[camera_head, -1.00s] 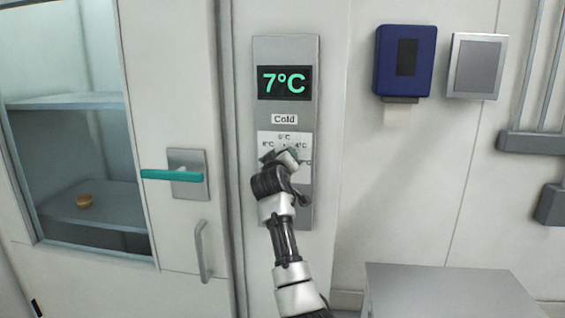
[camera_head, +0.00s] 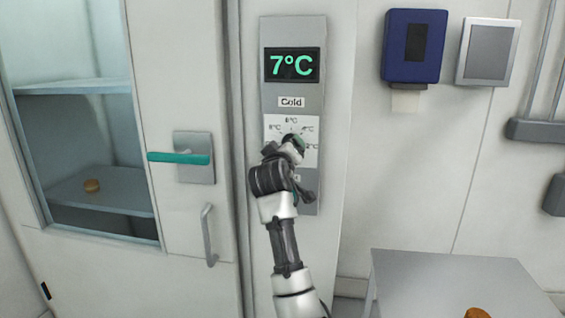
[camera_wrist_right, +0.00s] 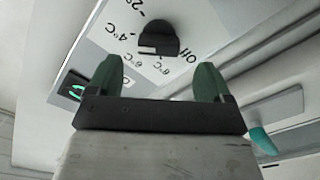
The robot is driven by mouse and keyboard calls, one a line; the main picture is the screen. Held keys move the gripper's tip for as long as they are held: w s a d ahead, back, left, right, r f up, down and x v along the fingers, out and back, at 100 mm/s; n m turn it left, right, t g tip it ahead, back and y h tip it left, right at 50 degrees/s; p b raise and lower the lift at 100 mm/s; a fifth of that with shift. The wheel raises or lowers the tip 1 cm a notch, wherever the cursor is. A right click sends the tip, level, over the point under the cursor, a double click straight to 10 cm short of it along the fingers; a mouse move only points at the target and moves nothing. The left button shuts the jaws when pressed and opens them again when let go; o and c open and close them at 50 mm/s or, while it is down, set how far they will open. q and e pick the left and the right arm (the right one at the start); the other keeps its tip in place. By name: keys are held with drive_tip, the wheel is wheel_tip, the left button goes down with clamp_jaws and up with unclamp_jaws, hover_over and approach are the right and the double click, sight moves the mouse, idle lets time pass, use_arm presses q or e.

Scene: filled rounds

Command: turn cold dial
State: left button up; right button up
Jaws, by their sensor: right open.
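The grey control panel (camera_head: 270,200) stands upright beside the door, its display (camera_head: 292,65) reading 7°C above a "Cold" label (camera_head: 292,102). The white dial scale (camera_head: 275,122) carries temperature marks. My right gripper (camera_head: 291,141) is in front of the scale and hides most of the knob in the head view. In the right wrist view, the black dial knob (camera_wrist_right: 158,36) lies just beyond the green fingertips. There my right gripper (camera_wrist_right: 158,72) is open, its fingers apart with nothing between them. My left gripper is not in view.
A white door with a teal handle (camera_head: 180,158) and window is at left; a brown bun-like item (camera_head: 92,185) sits on a shelf behind it. A grey table (camera_head: 425,285) is at lower right, with a brown item (camera_head: 477,313). A blue dispenser (camera_head: 414,45) hangs on the wall.

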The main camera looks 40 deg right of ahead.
drive_tip(key=v, duration=0.4)
drive_tip(key=shift+s+a+b, duration=0.15)
drive_tip(key=shift+a+b, duration=0.05)
drive_tip(key=shift+b, duration=0.1)
